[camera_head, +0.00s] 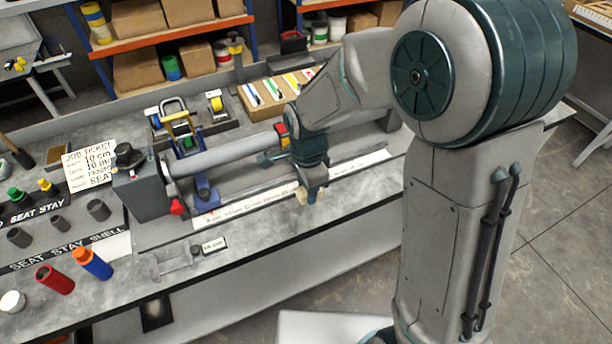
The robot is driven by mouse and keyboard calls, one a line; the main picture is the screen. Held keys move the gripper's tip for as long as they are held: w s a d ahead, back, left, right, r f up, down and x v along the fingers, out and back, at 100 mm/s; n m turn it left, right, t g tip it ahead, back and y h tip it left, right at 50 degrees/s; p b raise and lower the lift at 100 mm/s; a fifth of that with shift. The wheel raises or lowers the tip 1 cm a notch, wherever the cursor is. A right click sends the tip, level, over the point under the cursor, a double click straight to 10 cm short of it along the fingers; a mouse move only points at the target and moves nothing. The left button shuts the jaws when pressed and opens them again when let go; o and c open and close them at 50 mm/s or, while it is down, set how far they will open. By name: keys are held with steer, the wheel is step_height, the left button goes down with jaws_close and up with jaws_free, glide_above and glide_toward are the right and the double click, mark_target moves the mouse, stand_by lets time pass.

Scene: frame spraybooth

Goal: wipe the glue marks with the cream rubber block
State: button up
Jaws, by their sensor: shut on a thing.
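My gripper (308,193) hangs over the front of the bench fixture, at the right part of the long white printed strip. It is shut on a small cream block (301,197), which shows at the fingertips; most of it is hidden. The grey tube (225,155) lies level in the fixture, from the dark clamp block (144,188) at left towards my arm. My wrist hides the tube's right part. I cannot make out glue marks on the tube at this size. I cannot tell whether the block touches anything.
The printed strip (240,209) runs along the fixture's front. A job ticket (89,163) is at left. A tray of colored markers (275,93) sits behind. The bench's front edge is clear below my gripper.

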steer(key=shift+r+p, duration=0.55)
steer(key=shift+r, duration=0.65)
steer(key=shift+f, duration=0.1)
